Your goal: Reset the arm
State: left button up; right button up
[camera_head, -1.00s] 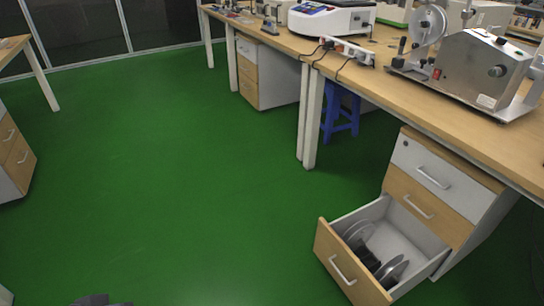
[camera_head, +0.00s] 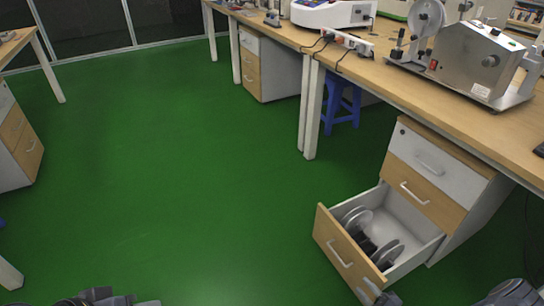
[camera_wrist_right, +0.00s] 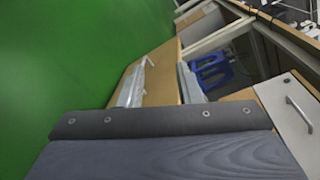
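My right gripper (camera_head: 377,295) is at the bottom edge of the head view, close to the front of the open drawer (camera_head: 342,252). In the right wrist view, the two grey fingers of the right gripper (camera_wrist_right: 162,84) stand apart, with the wooden drawer front and its handle (camera_wrist_right: 148,63) seen beyond and between them. No held object shows between them. I cannot tell whether a finger touches the drawer. Grey parts of my left arm (camera_head: 98,297) show at the bottom left; its fingers cannot be made out.
The pulled-out bottom drawer belongs to a cabinet (camera_head: 430,166) under the workbench (camera_head: 440,98) and holds several discs (camera_head: 357,221). A metal machine (camera_head: 477,58) stands on the bench. A blue stool (camera_head: 343,105) is underneath. The green floor (camera_head: 170,170) is widely clear.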

jog(key=w+a+r+n+g+y, duration=0.1)
jog(key=a+r+n+g+y, duration=0.35)
jog(key=r, duration=0.75)
jog(key=a+r+n+g+y, duration=0.2)
jog(key=a+r+n+g, duration=0.4)
jog(key=r, duration=0.7)
jog(key=s+a+r+n+h, duration=0.3)
jog(key=s+r+n+h, duration=0.5)
jog(key=s+r, duration=0.75)
notch_tip(320, 180, up, 25)
jog(key=s+h+p, duration=0.1)
jog(key=s+p, duration=0.1)
jog(key=p, duration=2.5)
jog(key=shift+d+m+t, duration=0.15)
jog(key=shift+m+t, duration=0.2)
jog(key=shift+t, duration=0.1)
jog(key=shift+r, duration=0.1)
